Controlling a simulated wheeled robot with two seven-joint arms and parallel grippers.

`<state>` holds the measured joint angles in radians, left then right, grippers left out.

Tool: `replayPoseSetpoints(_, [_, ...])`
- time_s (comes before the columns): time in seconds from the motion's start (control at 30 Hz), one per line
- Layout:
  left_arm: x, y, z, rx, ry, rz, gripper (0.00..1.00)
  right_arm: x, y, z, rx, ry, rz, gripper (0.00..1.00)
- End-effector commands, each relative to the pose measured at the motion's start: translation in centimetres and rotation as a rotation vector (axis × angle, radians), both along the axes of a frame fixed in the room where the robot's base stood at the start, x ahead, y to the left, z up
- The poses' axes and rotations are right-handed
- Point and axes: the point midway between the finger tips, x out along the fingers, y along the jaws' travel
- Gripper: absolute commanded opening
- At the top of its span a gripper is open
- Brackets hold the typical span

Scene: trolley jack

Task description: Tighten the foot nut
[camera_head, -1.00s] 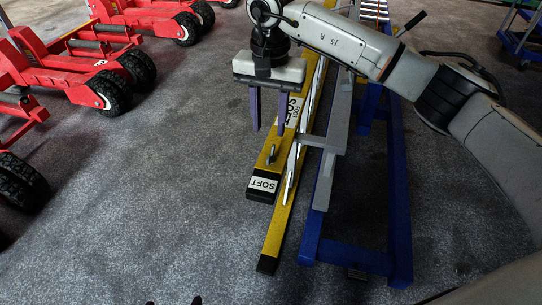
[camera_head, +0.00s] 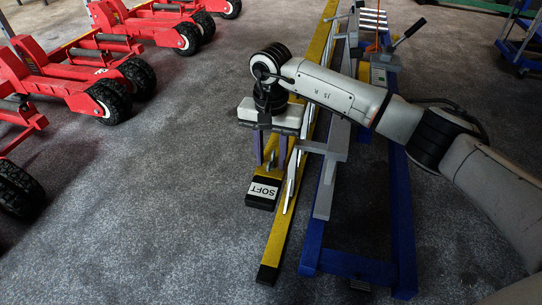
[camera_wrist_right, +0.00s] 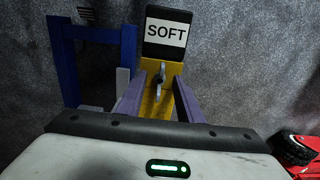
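The foot nut (camera_head: 270,160) is a small grey wing-shaped piece on the yellow bar, just behind the black foot block (camera_head: 262,192) with its white SOFT label. The nut also shows in the right wrist view (camera_wrist_right: 159,80), standing up from the yellow bar (camera_wrist_right: 157,103). My right gripper (camera_head: 270,162) points down over the bar. Its two purple fingers are apart, one on each side of the bar and nut. In the right wrist view the gripper (camera_wrist_right: 160,82) shows gaps between nut and fingers. My left gripper is not in view.
A long yellow rail (camera_head: 275,240) and a blue frame (camera_head: 345,262) with grey bars run close to the right of the gripper. Red wheeled trolley jacks (camera_head: 75,85) stand at left. The grey floor between is clear. A blue trolley (camera_head: 524,50) stands at the far right.

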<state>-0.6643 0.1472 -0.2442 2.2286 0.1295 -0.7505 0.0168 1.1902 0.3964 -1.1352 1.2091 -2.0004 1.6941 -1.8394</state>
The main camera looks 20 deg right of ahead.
Motion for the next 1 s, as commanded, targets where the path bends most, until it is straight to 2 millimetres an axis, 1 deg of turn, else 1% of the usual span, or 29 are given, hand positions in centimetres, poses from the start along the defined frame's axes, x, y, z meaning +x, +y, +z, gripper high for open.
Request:
replayPoseSetpoints(0.03, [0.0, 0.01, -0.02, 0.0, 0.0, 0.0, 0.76, -0.01, 0.01, 0.01, 0.0, 0.0, 0.0, 0.33])
replayPoseSetpoints(0.17, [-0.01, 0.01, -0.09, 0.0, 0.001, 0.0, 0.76, -0.01, 0.01, 0.02, 0.0, 0.0, 0.0, 0.11])
replayPoseSetpoints(0.2, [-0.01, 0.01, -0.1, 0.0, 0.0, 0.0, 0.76, -0.01, 0.01, 0.02, 0.0, 0.0, 0.0, 0.04])
replayPoseSetpoints(0.23, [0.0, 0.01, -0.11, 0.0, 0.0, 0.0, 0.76, -0.01, 0.01, 0.02, 0.0, 0.0, 0.0, 0.0])
replayPoseSetpoints(0.47, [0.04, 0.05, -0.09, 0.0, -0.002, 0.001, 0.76, 0.0, 0.0, 0.06, 0.0, 0.0, -0.008, 0.0])
replayPoseSetpoints(0.67, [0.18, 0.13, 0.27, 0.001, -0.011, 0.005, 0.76, -0.01, -0.04, 0.13, -0.001, 0.001, -0.068, 0.0])
replayPoseSetpoints(0.87, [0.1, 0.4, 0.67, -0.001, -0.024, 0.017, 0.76, 0.0, -0.09, 0.2, -0.001, 0.0, -0.202, 0.0])
replayPoseSetpoints(1.0, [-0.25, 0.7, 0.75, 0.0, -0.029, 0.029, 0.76, 0.0, -0.11, 0.21, -0.002, 0.0, -0.328, 0.0])
